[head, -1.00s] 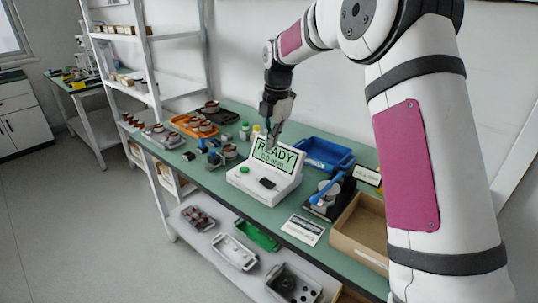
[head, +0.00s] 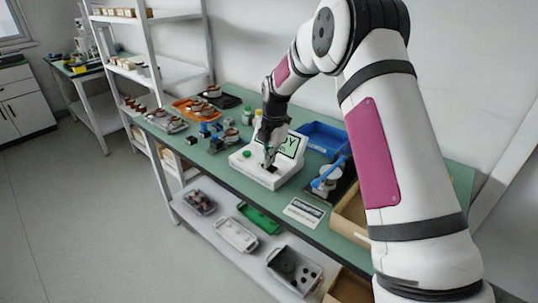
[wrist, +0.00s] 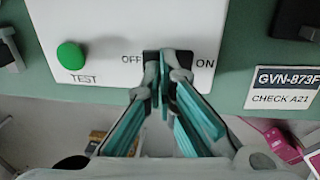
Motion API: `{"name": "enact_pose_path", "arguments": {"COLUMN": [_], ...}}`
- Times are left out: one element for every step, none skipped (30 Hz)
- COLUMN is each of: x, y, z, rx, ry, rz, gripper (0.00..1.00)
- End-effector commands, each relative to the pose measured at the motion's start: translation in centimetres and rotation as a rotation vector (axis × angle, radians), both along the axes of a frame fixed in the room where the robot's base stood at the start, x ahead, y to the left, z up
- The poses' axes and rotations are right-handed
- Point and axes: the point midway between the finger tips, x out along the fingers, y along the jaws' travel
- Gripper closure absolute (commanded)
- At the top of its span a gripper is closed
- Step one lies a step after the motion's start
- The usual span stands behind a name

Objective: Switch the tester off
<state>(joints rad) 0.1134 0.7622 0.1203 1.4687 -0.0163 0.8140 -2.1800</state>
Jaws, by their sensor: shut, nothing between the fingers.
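The tester (head: 264,181) is a white box on the green bench with a tilted screen (head: 290,145); my arm partly covers it, leaving "DY" readable. In the wrist view its white panel (wrist: 110,22) carries a round green TEST button (wrist: 70,55) and a black switch (wrist: 153,55) between the labels OFF on the left and ON on the right. My gripper (head: 268,166) is shut and empty, pointing down over the switch. In the wrist view the fingertips (wrist: 167,72) overlap the switch and hide part of it. I cannot tell whether they touch it or which way it is tipped.
A label card (wrist: 288,88) reading "GVN-873F, CHECK A21" lies right of the tester. A blue bin (head: 325,138) stands behind, and a black fixture with a blue lever (head: 330,172) and a cardboard box (head: 350,215) are to the right. Small parts stand on the left.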

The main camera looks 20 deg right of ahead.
Motion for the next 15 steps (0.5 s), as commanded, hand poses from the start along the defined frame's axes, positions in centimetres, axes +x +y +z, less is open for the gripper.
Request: {"name": "enact_pose_path", "arguments": {"x": [0.0,0.0,-0.01,0.0,0.0,0.01,0.04,0.1,0.21,0.31,0.41,0.37,0.31,0.29,0.28], "y": [0.0,0.0,-0.01,-0.01,-0.01,-0.01,-0.01,-0.01,0.0,0.03,0.1,0.12,0.14,0.13,0.14], "z": [0.0,0.0,0.0,0.01,0.01,-0.02,-0.1,-0.23,-0.5,-0.72,-0.94,-0.91,-0.83,-0.81,-0.82], "rx": [0.0,0.0,0.0,0.0,0.0,0.0,0.0,-0.001,0.0,0.0,0.001,0.0,-0.001,-0.001,-0.001], "ry": [0.0,0.0,0.0,0.0,0.0,0.0,0.0,0.001,0.001,0.001,0.001,0.001,0.002,0.002,0.002], "rz": [0.0,0.0,0.0,0.0,0.0,0.0,0.0,0.0,-0.001,-0.002,-0.002,-0.001,0.0,0.0,-0.001], "gripper": [1.0,1.0,1.0,1.0,1.0,1.0,1.0,1.0,1.0,1.0,1.0,1.0,1.0,1.0,1.0]}}
